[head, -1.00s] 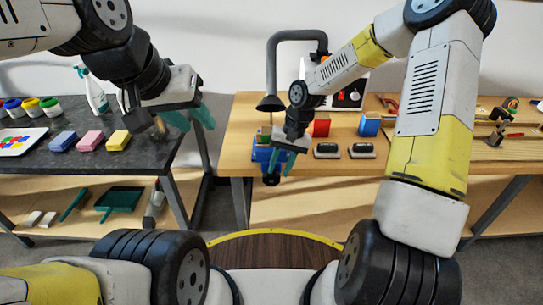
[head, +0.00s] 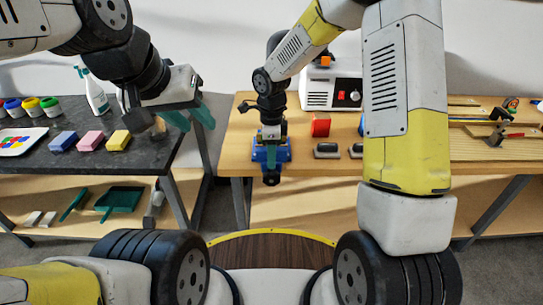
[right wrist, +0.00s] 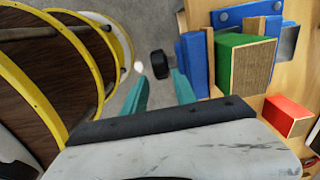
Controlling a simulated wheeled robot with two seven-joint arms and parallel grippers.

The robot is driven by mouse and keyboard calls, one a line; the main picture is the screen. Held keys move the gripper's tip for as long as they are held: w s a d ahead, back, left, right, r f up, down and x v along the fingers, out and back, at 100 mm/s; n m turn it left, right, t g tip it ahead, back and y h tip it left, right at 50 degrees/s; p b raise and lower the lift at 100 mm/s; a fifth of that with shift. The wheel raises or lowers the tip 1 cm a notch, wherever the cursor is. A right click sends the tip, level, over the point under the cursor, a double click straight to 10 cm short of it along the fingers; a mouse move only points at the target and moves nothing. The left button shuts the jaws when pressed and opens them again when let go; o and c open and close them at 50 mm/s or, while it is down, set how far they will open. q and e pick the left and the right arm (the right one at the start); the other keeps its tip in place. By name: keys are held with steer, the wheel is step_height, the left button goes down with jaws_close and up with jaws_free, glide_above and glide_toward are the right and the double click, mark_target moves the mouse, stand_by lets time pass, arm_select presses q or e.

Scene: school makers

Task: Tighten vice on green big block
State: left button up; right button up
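The blue vice (head: 284,153) stands at the front edge of the wooden table. The green big block (right wrist: 240,48), with bare wood on one face, sits between blue vice parts in the right wrist view; my right gripper hides it in the head view. The vice's black knob (right wrist: 160,64) juts out past the table edge and also shows in the head view (head: 271,181). My right gripper (right wrist: 158,92) is open, its teal fingers apart, with the knob seen between and beyond them. My left gripper (head: 190,118) is open and empty by the dark table.
A red block (head: 321,124) stands right of the vice, with two dark erasers (head: 327,151) in front of it. A white machine (head: 330,88) stands behind. The dark table (head: 50,165) at left holds sponges, jars and a spray bottle.

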mark_target(272, 172)
step_height(272, 172, down, 7)
steer(key=shift+f, duration=0.1)
stand_by(0.3)
jaws_close()
